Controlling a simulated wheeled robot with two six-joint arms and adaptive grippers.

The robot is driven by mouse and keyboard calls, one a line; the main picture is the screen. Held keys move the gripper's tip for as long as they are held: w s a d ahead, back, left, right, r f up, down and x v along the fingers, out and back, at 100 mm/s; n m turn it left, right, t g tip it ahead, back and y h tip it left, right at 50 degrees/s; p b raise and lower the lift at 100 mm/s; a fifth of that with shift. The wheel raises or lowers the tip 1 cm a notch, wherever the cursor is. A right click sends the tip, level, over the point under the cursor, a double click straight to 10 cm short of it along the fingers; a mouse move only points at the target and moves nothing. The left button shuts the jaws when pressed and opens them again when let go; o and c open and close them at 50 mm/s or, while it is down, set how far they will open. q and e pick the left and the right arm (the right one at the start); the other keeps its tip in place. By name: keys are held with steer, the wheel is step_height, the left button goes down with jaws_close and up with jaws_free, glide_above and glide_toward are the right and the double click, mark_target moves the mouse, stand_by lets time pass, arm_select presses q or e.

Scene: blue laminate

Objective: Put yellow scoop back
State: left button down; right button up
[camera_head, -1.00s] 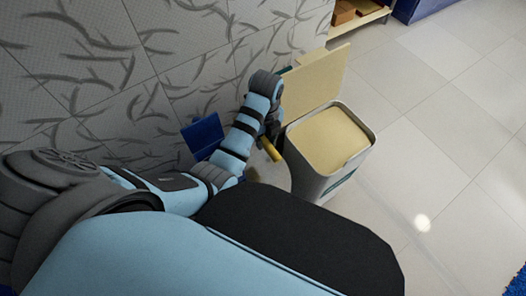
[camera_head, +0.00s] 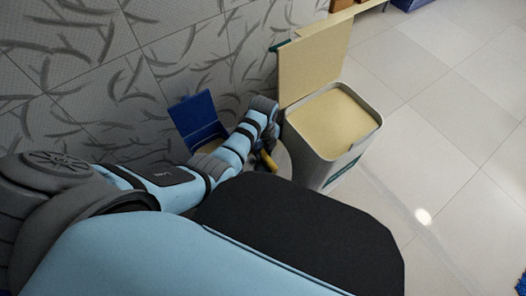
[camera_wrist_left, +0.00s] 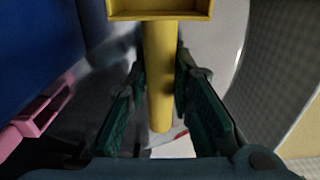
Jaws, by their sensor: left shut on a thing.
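The yellow scoop (camera_wrist_left: 159,75) is in my left gripper (camera_wrist_left: 161,118). In the left wrist view its handle runs between the two green fingers, and its square scoop end shows at the top edge. In the head view a small part of the scoop (camera_head: 268,160) shows below my left wrist, beside the near left side of a grey bin (camera_head: 345,168). The bin is open and holds cream-coloured contents (camera_head: 335,122). My left fingertips are mostly hidden in the head view. My right gripper is not in view.
The bin's cream lid (camera_head: 314,62) stands raised at its back left. An open blue box (camera_head: 192,115) stands by the patterned wall, left of my wrist. A pink object (camera_wrist_left: 38,120) shows in the left wrist view.

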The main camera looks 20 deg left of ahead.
mark_target(264, 152)
arm_select(q)
steer(key=shift+f, duration=0.1)
steer(key=c, duration=1.4)
jaws_free()
step_height(264, 152, up, 12)
steer(key=p, duration=0.6)
steer(key=shift+d+r, duration=0.1)
steer(key=shift+r, duration=0.1)
steer(key=shift+f, duration=0.1)
